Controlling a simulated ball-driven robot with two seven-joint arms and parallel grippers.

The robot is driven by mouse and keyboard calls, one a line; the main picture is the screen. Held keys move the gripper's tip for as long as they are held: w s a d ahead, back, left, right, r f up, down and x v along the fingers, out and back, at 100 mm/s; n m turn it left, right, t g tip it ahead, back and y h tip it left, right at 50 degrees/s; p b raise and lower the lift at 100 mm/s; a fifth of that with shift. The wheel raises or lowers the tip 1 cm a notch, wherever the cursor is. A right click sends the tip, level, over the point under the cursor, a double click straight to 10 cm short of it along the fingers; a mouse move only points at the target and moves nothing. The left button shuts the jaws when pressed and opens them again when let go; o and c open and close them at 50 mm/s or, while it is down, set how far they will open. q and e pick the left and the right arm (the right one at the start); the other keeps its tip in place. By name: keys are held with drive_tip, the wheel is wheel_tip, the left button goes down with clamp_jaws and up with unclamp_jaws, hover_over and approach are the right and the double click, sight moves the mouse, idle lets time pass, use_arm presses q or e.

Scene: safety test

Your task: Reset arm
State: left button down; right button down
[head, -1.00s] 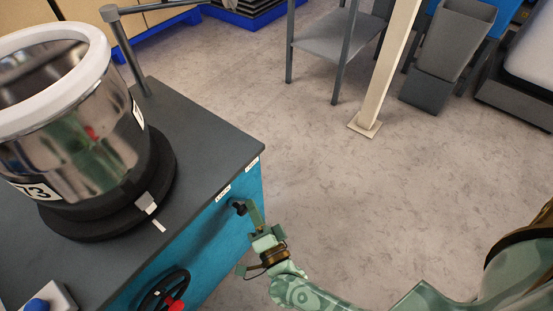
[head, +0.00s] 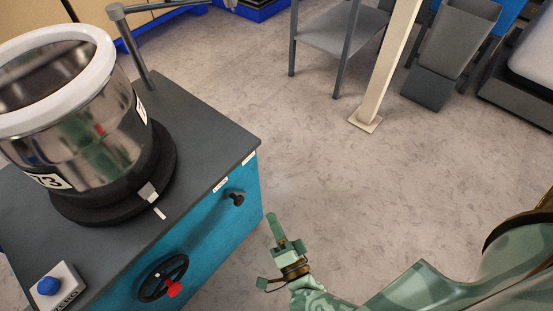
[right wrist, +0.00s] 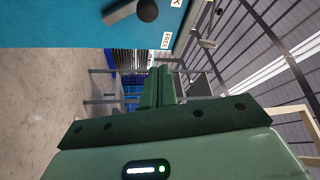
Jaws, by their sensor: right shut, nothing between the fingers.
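My right gripper (head: 272,222) is in the lower middle of the head view, its green fingers together and empty. It stands apart from the blue side of the machine cabinet (head: 205,245), to the right of a black knob (head: 236,199). In the right wrist view the closed fingers (right wrist: 158,72) point away from the camera, with nothing between them. The dark knob on its lever (right wrist: 147,11) shows at the top of that view, clear of the fingers. My left gripper is not in view.
A shiny metal drum (head: 85,125) with a white rim stands on the cabinet's grey top. A black handwheel (head: 163,279) with a red grip and a blue button (head: 47,286) are at lower left. A beige post (head: 385,65) and grey shelf stand behind. The middle floor is clear.

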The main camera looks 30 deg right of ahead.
drive_tip(key=shift+s+f, duration=0.1)
drive_tip(key=shift+s, duration=0.2)
idle(0.4)
